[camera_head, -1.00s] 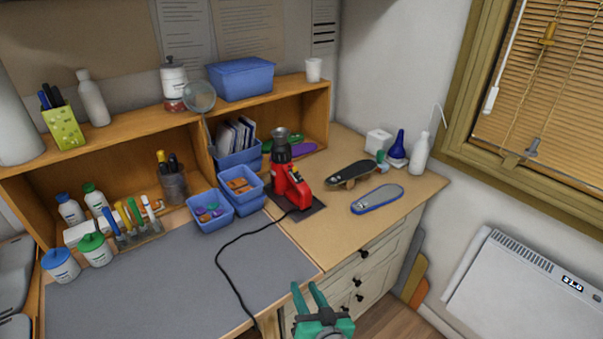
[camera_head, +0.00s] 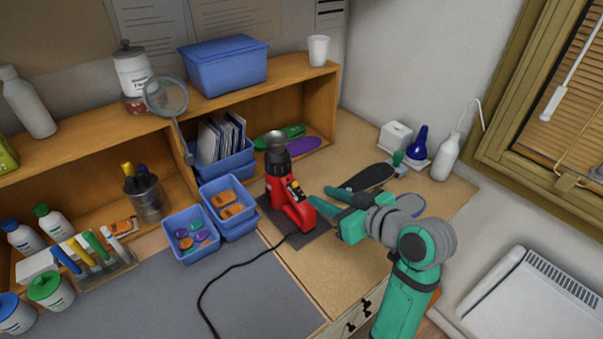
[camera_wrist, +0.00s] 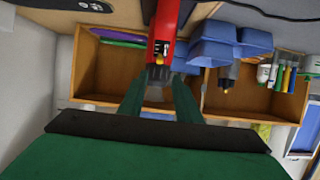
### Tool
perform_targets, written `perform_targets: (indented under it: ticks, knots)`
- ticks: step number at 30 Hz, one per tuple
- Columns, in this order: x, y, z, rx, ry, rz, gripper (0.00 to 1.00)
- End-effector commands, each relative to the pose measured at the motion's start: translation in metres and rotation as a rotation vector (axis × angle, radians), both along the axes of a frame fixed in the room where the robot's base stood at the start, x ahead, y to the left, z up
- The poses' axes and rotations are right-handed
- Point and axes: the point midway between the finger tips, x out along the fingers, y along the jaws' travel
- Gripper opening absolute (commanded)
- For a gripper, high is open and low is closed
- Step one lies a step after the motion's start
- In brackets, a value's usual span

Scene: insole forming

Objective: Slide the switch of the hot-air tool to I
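The hot-air tool (camera_head: 287,195) is red with a dark nozzle pointing up, and it stands on a dark plate (camera_head: 310,232) on the wooden worktop. Its switch (camera_head: 296,188) is on the side facing right, with a small yellow spot near it. My gripper (camera_head: 319,197) is just right of the tool, with its two green fingers apart and nothing between them. In the wrist view the fingers (camera_wrist: 157,92) point at the tool's red body (camera_wrist: 165,30), and a grey and yellow switch panel (camera_wrist: 159,52) shows beyond the tips. I cannot read the switch position.
Blue bins (camera_head: 192,233) with small parts stand left of the tool. A black cable (camera_head: 222,268) runs across the grey mat (camera_head: 255,300). A dark insole form (camera_head: 372,178) and a blue one (camera_head: 411,205), partly hidden by my arm, lie to the right. A white bottle (camera_head: 445,157) stands behind.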

Motion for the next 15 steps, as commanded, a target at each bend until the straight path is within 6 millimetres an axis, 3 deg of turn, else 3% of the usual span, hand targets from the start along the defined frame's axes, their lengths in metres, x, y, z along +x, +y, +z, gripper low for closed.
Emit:
perform_targets:
  ticks: [5,15]
  knots:
    - [0.010,0.004,-0.005,-0.002,0.002,-0.002,0.31]
    - [0.054,0.036,-0.028,-0.001,0.003,-0.004,0.31]
